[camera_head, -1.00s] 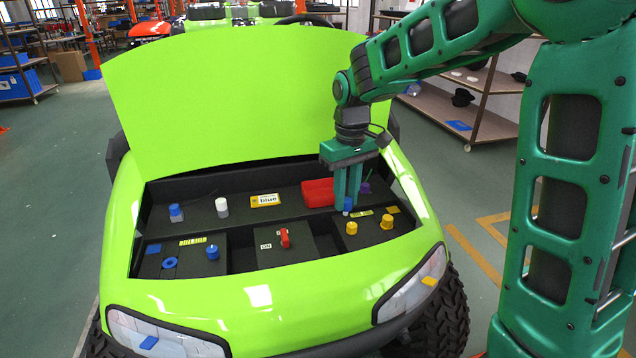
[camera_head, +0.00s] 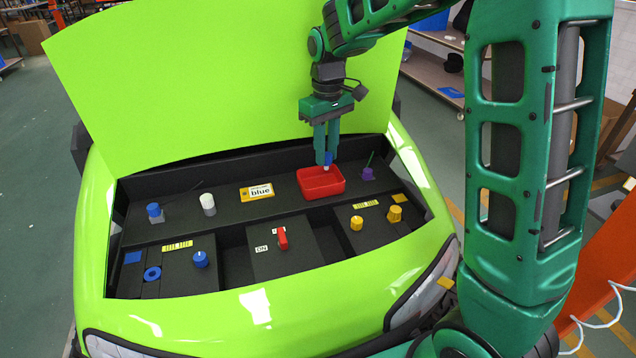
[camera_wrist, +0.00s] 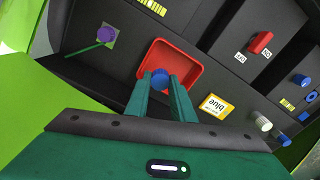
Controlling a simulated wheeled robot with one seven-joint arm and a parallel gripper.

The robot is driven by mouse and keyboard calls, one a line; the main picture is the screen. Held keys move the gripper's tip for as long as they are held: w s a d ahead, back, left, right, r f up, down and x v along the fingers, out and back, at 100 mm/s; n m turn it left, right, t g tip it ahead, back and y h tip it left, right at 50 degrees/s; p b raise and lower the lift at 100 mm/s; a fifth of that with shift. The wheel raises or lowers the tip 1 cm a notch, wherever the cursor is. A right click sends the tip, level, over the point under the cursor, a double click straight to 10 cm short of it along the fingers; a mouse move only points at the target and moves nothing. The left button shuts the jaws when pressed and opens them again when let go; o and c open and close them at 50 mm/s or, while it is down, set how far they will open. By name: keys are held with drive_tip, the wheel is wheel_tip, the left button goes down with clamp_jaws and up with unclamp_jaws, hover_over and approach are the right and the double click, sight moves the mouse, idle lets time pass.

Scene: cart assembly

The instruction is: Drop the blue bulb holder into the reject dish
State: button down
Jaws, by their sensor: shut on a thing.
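My gripper (camera_head: 327,158) is shut on the blue bulb holder (camera_head: 328,159), a small blue piece with a pale lower end. It hangs upright over the red reject dish (camera_head: 322,190), near the dish's back right side. In the wrist view the blue bulb holder (camera_wrist: 160,77) sits between the fingertips, in front of the dish's red floor (camera_wrist: 172,60). The dish looks empty apart from what the fingers hide. The holder appears above the dish floor, but the exact gap is hard to tell.
A purple piece with a green stick (camera_head: 368,172) stands just right of the dish. A yellow "blue" card (camera_head: 258,192) lies to its left. A white-topped cylinder (camera_head: 208,204) and a blue-capped one (camera_head: 155,212) stand further left. The raised green hood (camera_head: 200,90) is behind.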

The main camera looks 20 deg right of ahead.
drive_tip(key=shift+f, duration=1.65)
drive_tip(key=c, duration=1.4)
unclamp_jaws()
drive_tip(key=shift+c, duration=0.2)
wheel_tip(320, 180, up, 11)
drive_tip(key=shift+f, duration=0.1)
drive_tip(key=shift+d, duration=0.1)
